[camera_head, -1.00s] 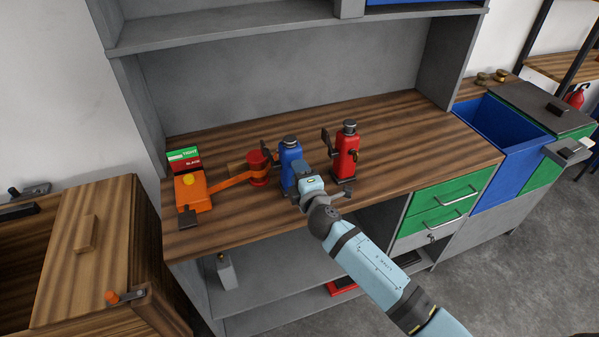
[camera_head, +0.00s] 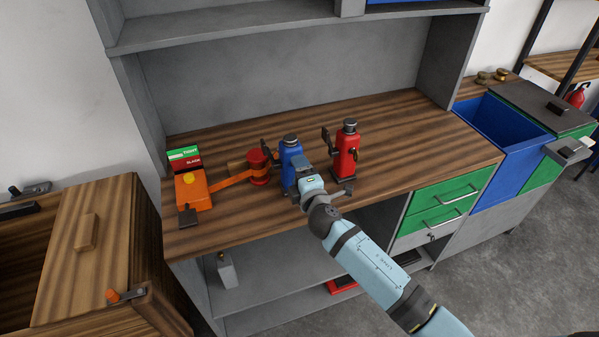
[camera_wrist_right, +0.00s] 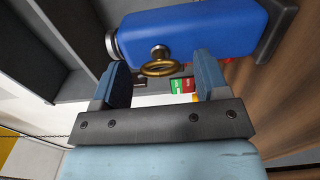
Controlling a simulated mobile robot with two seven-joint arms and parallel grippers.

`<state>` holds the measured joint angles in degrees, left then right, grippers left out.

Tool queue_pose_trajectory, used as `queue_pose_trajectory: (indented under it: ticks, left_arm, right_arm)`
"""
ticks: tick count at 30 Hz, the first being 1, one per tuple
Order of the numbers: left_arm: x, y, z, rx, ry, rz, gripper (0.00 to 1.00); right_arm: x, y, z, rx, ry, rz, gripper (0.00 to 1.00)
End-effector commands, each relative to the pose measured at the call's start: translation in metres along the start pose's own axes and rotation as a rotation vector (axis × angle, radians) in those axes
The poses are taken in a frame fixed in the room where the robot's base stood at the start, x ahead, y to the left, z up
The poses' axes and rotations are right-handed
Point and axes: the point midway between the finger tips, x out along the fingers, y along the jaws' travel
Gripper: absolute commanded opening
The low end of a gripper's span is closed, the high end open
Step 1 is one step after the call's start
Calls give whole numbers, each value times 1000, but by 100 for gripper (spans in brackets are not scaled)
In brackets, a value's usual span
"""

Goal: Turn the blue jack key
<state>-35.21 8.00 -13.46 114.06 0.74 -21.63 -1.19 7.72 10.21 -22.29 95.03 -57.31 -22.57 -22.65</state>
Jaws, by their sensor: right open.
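The blue jack (camera_head: 291,157) stands upright on the wooden bench top. It fills the upper part of the right wrist view (camera_wrist_right: 190,32). Its key is a brass ring (camera_wrist_right: 160,68) on a short round stem at the jack's side. My right gripper (camera_head: 302,178) is at the near side of the blue jack and hides part of it in the head view. In the wrist view its two fingers are apart, with the key ring between their tips and no finger visibly closed on it. My left gripper is not in view.
A red jack (camera_head: 347,152) stands close to the right of the blue one. To the left are an orange device (camera_head: 192,192) with a tight/slack sign (camera_head: 184,156), an orange belt (camera_head: 228,181) and a red pulley (camera_head: 258,166). The bench's right part is clear.

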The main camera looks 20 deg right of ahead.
Motion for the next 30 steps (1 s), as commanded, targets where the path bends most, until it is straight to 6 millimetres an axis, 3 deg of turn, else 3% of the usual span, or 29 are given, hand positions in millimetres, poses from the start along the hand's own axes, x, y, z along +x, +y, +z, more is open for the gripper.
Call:
queue_pose_trajectory:
  ticks: [5,18,24,30]
  left_arm:
    - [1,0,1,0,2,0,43]
    - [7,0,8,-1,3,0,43]
    - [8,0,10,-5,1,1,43]
    - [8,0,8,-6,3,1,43]
  right_arm:
    - [-19,-2,0,1,0,-2,68]
    - [-113,-2,0,0,0,-1,68]
    - [-134,-1,0,0,0,-1,68]
    - [-138,0,0,-1,0,0,68]
